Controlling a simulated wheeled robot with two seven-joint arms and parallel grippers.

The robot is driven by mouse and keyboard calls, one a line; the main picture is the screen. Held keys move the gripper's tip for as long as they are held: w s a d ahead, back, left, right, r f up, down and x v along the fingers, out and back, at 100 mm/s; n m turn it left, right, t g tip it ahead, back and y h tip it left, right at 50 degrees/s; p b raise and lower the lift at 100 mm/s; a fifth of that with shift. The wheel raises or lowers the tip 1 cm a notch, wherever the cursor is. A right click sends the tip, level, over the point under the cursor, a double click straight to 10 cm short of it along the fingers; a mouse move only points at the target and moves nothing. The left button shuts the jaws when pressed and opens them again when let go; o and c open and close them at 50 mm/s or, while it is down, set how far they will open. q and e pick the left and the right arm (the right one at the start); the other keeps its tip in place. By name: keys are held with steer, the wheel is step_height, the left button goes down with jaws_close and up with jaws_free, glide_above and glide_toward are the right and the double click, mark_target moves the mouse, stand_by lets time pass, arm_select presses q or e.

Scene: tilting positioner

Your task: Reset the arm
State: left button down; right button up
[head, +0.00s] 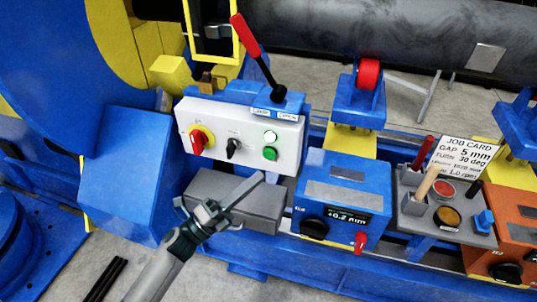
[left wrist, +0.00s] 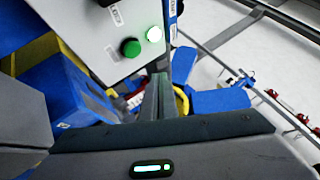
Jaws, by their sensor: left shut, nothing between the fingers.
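My left gripper (head: 252,191) is shut and empty. It is in front of the white control panel (head: 238,135), below its lower edge and over a grey block. In the left wrist view the shut fingers (left wrist: 160,97) point up past the panel's corner, near the green button (left wrist: 130,47) and a lit white lamp (left wrist: 154,34). The panel also carries a red switch on yellow (head: 198,140) and a black selector (head: 234,148). A lever with a red grip (head: 244,35) stands tilted to the left on a blue base behind the panel. My right gripper is out of view.
A blue unit (head: 343,190) with a "+0.2 mm" display, black knob and small red lever stands right of the panel. Farther right are a grey tray (head: 412,208) with tools and a job card (head: 463,157). A red roller (head: 368,73) stands behind.

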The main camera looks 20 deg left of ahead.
arm_select(q)
steer(key=shift+a, duration=0.1)
stand_by(0.7)
